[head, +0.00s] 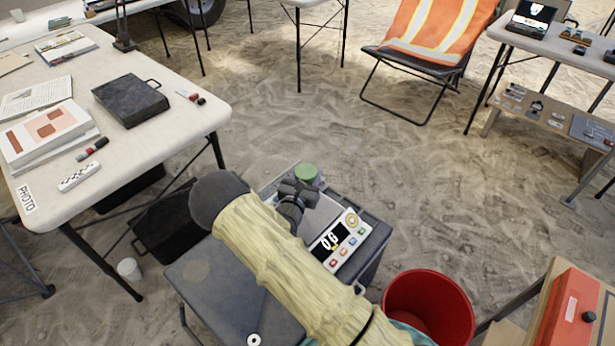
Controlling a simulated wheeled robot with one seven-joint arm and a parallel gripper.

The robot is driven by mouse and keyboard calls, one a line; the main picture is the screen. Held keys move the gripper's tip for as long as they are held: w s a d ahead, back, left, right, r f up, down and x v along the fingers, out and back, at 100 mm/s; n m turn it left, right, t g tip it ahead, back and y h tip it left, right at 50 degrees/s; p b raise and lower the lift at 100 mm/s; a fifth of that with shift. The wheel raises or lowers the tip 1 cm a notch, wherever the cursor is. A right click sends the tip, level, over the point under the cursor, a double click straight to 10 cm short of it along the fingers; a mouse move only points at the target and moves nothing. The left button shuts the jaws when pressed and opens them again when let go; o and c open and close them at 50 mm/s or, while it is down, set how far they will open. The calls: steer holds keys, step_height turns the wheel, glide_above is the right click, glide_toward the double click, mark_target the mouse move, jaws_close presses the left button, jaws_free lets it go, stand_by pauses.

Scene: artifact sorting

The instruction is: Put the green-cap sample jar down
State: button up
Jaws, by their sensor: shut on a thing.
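The sample jar with the green cap (306,172) is in the head view, just beyond my gripper (301,187). Only its cap and a little of its side show; the gripper hides the rest. My gripper is shut on the jar. They are over the far end of a digital scale (325,208), which sits on a dark case-like stand (215,280). The scale's lit display and coloured buttons face the near right. I cannot tell whether the jar's base touches the scale's plate.
A red bucket (430,305) stands right of the stand. A white table (190,125) at left holds a dark box (130,100), papers and markers. A red box (575,310) is at lower right. An orange folding chair (435,35) stands farther back. Open sand lies beyond the stand.

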stand_by(0.3)
steer(key=s+d+r+n+y, duration=0.1)
steer(key=s+d, duration=0.7)
steer(key=d, duration=0.3)
steer(key=shift+d+r+t+y, duration=0.15)
steer(key=shift+r+t+y, duration=0.1)
steer(key=shift+t+y, duration=0.05)
